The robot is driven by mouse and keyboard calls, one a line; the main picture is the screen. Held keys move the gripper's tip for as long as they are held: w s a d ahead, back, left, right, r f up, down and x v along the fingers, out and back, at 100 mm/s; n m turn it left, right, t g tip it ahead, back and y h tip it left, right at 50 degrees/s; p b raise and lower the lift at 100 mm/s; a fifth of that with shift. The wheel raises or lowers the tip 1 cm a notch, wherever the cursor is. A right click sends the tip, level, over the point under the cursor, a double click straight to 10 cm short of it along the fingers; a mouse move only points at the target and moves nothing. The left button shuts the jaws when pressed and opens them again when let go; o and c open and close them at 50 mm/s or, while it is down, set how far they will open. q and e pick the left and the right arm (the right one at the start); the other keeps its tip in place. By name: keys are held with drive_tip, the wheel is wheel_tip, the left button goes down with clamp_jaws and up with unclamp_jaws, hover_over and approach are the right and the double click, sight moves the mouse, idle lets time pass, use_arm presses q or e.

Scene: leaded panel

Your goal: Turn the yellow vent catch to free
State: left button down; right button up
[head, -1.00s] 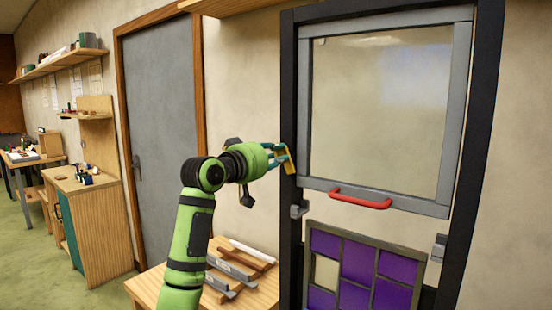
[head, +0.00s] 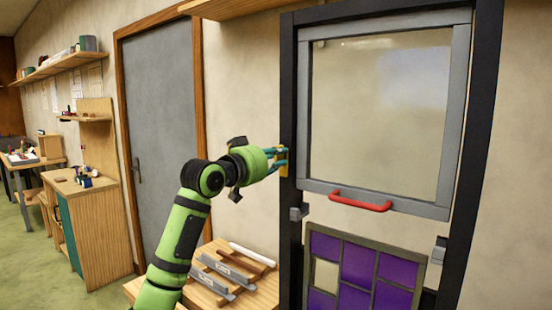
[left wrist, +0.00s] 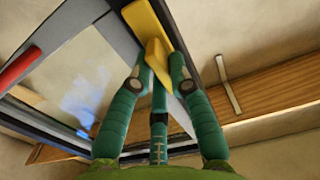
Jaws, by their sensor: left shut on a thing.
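The yellow vent catch (head: 284,167) is on the left post of the dark frame, beside the lower left part of the grey-framed glass sash (head: 322,187). My left gripper (head: 279,160) reaches it from the left and is shut on it, with its teal fingers covering part of it. In the left wrist view, the catch (left wrist: 143,20) has a yellow plate and a tab, and the gripper's fingers (left wrist: 160,72) close around the tab. My right gripper is in neither view.
A red handle (head: 360,200) is on the sash's bottom rail. Below it stands a leaded panel (head: 357,263) with purple panes and one cream pane. A low wooden table (head: 262,297) with grey bars lies below my left arm. A grey door (head: 160,130) stands behind it.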

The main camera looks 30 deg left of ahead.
use_arm(q)
drive_tip(key=shift+f, duration=0.1)
drive_tip(key=c, duration=1.1)
unclamp_jaws()
drive_tip(key=shift+c, duration=0.2)
drive_tip(key=shift+s+a, duration=0.1)
drive_tip(key=shift+s, duration=0.25)
drive_tip(key=s, duration=1.1)
drive_tip(key=shift+s+a, duration=0.15)
drive_tip(key=shift+a, duration=0.25)
